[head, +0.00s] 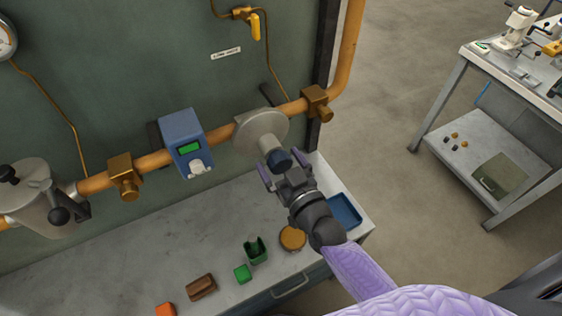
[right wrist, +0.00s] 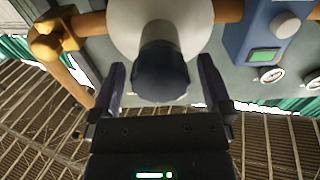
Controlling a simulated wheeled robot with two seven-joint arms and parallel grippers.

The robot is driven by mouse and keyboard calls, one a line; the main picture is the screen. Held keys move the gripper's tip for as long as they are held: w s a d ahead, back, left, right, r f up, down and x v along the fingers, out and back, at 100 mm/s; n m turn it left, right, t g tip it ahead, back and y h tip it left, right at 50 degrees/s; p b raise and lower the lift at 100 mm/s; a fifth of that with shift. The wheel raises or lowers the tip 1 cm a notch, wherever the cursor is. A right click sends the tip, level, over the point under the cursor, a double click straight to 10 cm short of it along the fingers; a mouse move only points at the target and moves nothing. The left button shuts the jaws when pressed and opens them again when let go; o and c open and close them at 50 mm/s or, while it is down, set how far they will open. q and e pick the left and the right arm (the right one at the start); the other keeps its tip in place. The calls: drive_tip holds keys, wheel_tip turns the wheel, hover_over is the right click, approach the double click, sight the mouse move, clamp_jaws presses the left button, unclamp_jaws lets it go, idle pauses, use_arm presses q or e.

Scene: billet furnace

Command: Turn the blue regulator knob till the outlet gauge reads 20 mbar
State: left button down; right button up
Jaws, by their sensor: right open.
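The dark blue regulator knob (head: 279,158) sits on the front of the round grey regulator (head: 260,130) on the orange pipe. My right gripper (head: 284,169) is open in front of it. In the right wrist view the knob (right wrist: 161,73) shows between the two spread fingers, with a gap on each side, so neither finger visibly touches it. A round gauge (head: 6,38) is cut off at the left edge of the head view. Small dials (right wrist: 272,74) show at the right of the wrist view. I cannot read any of them or tell which is the outlet gauge.
A blue meter with a green display (head: 185,140) is left of the regulator. Brass fittings (head: 124,177) (head: 317,102) sit on the pipe. Below, the grey bench (head: 130,262) holds a blue tray (head: 344,211), a round tan item (head: 292,238) and small coloured blocks.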

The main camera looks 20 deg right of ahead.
drive_tip(key=c, duration=1.2)
drive_tip(key=m, duration=0.4)
drive_tip(key=shift+m+p, duration=0.3)
drive_tip(key=shift+m, duration=0.1)
drive_tip(key=m, duration=0.4)
drive_tip(key=shift+m, duration=0.3)
drive_tip(key=o, duration=1.2)
